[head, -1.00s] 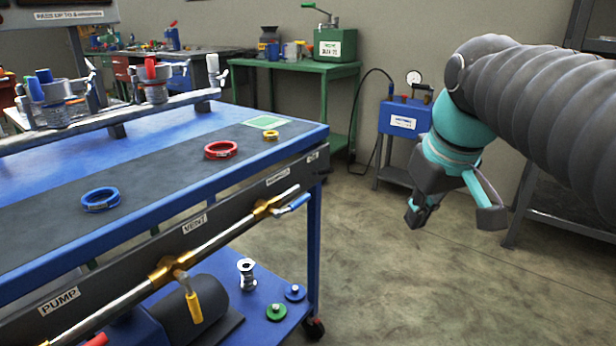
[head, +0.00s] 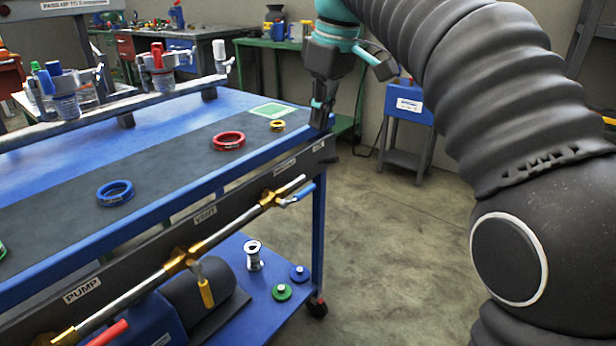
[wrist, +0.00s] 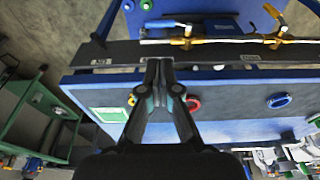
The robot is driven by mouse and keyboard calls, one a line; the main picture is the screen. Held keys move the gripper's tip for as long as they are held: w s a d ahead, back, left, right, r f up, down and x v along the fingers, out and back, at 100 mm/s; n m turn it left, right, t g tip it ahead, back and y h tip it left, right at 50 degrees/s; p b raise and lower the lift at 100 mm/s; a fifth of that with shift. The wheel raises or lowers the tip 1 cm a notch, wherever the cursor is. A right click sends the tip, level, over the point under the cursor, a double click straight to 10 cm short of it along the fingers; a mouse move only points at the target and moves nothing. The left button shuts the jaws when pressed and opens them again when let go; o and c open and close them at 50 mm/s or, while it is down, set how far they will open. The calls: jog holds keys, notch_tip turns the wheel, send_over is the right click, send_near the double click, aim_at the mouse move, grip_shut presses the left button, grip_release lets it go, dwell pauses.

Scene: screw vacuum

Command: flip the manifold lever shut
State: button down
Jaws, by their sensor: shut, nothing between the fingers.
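The manifold is a metal pipe with brass fittings (head: 220,238) along the bench's front side. Its blue lever (head: 298,196) is at the far right end, pointing right, roughly along the pipe. Its yellow lever (head: 206,291) hangs down, across the pipe. A red lever (head: 108,333) shows at the lower left, partly cut off. My gripper (head: 320,122) points down at the bench's right corner, above and beyond the blue lever. It is shut and empty. In the wrist view, the closed fingers (wrist: 160,64) appear over the bench edge, with the blue lever (wrist: 165,24) beyond their tips.
On the bench top lie a blue ring (head: 115,192), a red ring (head: 229,140) and a small yellow ring (head: 277,125). A lower shelf (head: 245,311) holds a dark cylinder and small fittings. The floor (head: 390,240) to the right is open.

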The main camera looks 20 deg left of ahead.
aim_at(305, 190)
jog(key=shift+f, duration=0.1)
jog(key=f+b, duration=0.1)
jog(key=f, duration=0.3)
jog(key=a+f+b, duration=0.1)
jog(key=f, duration=0.4)
jog(key=w+a+f+b, duration=0.1)
jog(key=f+b, duration=0.1)
jog(key=f, duration=0.2)
jog(key=shift+a+f, duration=0.25)
jog(key=shift+f, duration=0.05)
